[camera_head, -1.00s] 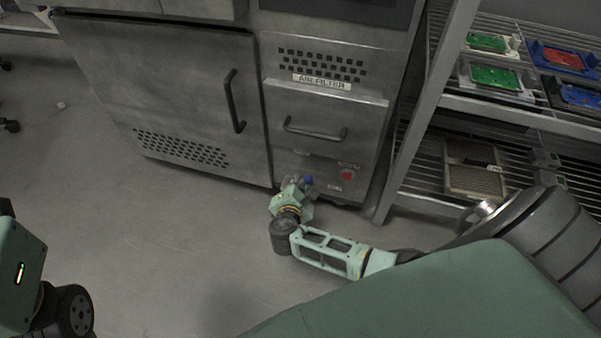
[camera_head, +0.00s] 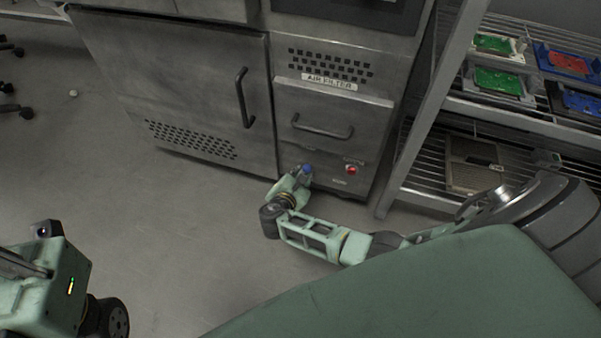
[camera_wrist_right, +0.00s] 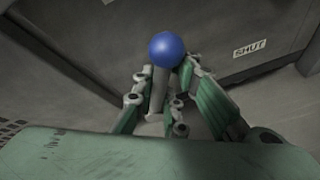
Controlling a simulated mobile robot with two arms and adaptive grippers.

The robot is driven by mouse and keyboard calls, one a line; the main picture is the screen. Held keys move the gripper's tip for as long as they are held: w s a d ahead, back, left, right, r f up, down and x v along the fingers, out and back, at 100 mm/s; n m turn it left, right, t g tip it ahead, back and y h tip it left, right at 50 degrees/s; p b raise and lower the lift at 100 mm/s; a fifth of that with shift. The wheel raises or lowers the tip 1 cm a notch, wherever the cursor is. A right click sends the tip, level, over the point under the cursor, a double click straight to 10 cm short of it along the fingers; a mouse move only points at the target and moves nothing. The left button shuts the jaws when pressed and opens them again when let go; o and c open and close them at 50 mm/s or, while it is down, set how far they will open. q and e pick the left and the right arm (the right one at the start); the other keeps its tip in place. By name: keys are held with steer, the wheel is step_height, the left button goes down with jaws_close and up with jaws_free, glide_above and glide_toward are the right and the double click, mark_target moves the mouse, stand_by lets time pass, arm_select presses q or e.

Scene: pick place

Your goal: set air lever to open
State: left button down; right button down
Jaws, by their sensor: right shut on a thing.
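The air lever has a blue ball knob (camera_head: 307,168) and stands low on the front of the grey machine, left of the red button. In the right wrist view the knob (camera_wrist_right: 166,49) tops a grey stem (camera_wrist_right: 157,90). My right gripper (camera_head: 300,178) is shut on the lever, with its fingers (camera_wrist_right: 172,98) around the stem below the knob. A white SHUT label (camera_wrist_right: 250,47) is right of the knob, apart from it. The lever's base is hidden by the gripper. Part of my left arm shows at lower left; its fingertips are not visible.
The machine has an AIR FILTER drawer handle (camera_head: 322,129), a red button (camera_head: 351,170) and a large door with a handle (camera_head: 244,98) at left. A metal rack (camera_head: 425,115) stands close on the right. The floor (camera_head: 185,235) in front is clear.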

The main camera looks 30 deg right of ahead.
steer(key=c, duration=1.8)
jaws_free()
steer(key=shift+a, duration=0.1)
steer(key=v, duration=1.2)
